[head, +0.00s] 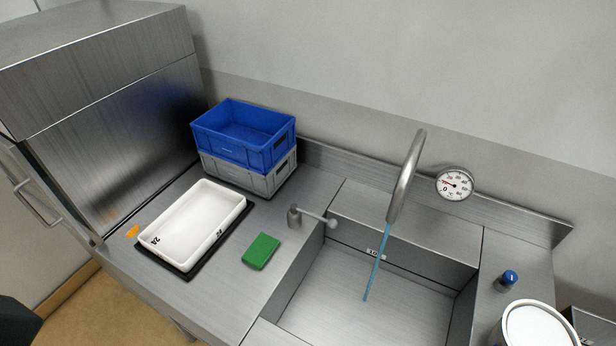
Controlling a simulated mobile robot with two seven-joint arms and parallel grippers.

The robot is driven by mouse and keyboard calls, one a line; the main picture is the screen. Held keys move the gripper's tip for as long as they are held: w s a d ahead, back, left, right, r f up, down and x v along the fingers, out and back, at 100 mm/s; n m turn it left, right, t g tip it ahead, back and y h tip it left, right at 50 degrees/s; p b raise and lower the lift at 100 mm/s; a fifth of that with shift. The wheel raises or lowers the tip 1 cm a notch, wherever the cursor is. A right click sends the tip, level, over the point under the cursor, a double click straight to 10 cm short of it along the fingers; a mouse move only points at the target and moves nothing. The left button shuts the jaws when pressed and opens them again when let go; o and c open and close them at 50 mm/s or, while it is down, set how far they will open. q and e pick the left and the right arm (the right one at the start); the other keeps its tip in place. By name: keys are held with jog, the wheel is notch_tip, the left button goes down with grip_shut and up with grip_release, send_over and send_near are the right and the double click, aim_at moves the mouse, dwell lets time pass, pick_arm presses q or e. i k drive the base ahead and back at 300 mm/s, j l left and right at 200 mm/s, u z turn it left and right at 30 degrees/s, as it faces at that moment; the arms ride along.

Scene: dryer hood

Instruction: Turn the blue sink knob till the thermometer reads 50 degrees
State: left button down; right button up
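The blue sink knob (509,277) stands on the steel counter to the right of the sink basin. It has a small white mark on top. The thermometer (455,183) is a round white dial on the back wall edge, right of the faucet. Its red needle points to the left, toward the low side of the scale; the exact reading is too small to tell. The curved faucet (406,178) lets a thin blue stream of water (376,262) fall into the sink (350,305). Neither of my grippers is in view.
A white round container (534,325) stands close in front of the knob. A lever tap (312,216), green sponge (261,251), white tray (195,222) and blue crate (243,132) on a grey crate (255,181) are left of the sink. A steel hood machine (115,130) stands far left.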

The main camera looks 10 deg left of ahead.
aim_at(509, 277)
jog(key=u, duration=0.15)
jog(key=z, duration=1.35)
